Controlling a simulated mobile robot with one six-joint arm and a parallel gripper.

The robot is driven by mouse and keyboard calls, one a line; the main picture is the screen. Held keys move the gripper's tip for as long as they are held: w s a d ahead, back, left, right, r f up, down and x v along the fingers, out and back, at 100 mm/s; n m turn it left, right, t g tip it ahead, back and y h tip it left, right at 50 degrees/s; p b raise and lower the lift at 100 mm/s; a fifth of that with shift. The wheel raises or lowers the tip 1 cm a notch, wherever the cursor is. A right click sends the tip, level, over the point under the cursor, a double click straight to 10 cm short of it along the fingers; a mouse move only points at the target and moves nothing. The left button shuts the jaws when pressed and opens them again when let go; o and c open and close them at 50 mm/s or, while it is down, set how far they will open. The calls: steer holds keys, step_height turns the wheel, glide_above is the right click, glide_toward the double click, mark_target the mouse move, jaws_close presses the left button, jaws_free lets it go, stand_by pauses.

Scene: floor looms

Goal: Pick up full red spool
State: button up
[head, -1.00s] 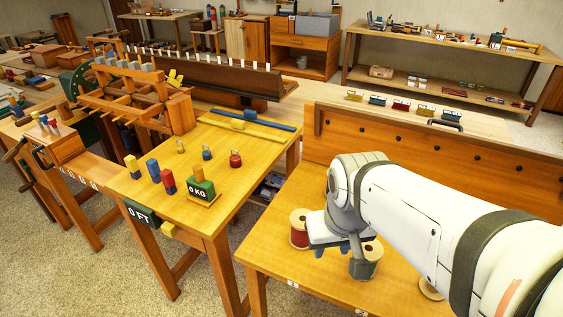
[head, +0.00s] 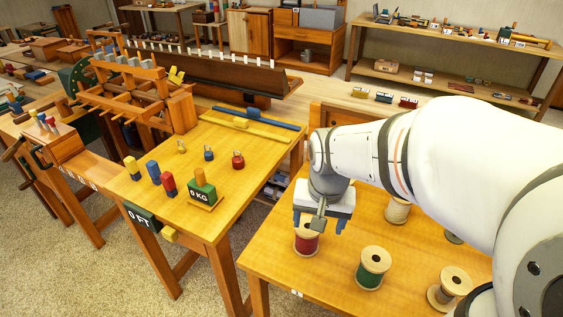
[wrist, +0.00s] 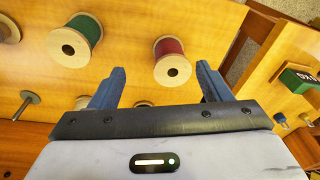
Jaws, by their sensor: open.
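The full red spool (head: 306,240) stands upright on the near wooden table, close to its left edge. It has wooden ends and red thread. In the wrist view the red spool (wrist: 170,60) lies ahead of the fingers, nearer the right one. My gripper (head: 318,222) is open and empty above the spool. In the head view its fingers overlap the top of the spool, and I cannot tell the height gap. In the wrist view my gripper (wrist: 160,82) has its two blue fingers spread apart, with nothing between the tips.
A green spool (head: 372,268) stands right of the red one. Pale wooden spools (head: 450,287) stand farther right. The table (head: 268,262) is bare left of the red spool. A second table (head: 150,207) with weights and blocks stands to the left, across a gap.

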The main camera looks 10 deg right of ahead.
mark_target(307, 234)
steer(key=shift+o, duration=0.8)
steer(key=w+f+m+g+p, duration=0.1)
steer(key=w+f+m, duration=0.4)
steer(key=w+f, duration=0.1)
steer(key=shift+w+f+m+g, duration=0.3)
steer(key=shift+w+f, duration=0.05)
steer(key=shift+w, duration=0.55)
steer(key=shift+m, duration=0.3)
step_height(307, 234, down, 8)
steer(key=shift+d+f, duration=0.15)
steer(key=shift+f, duration=0.05)
steer(key=c, duration=1.1)
steer(key=shift+c, duration=0.2)
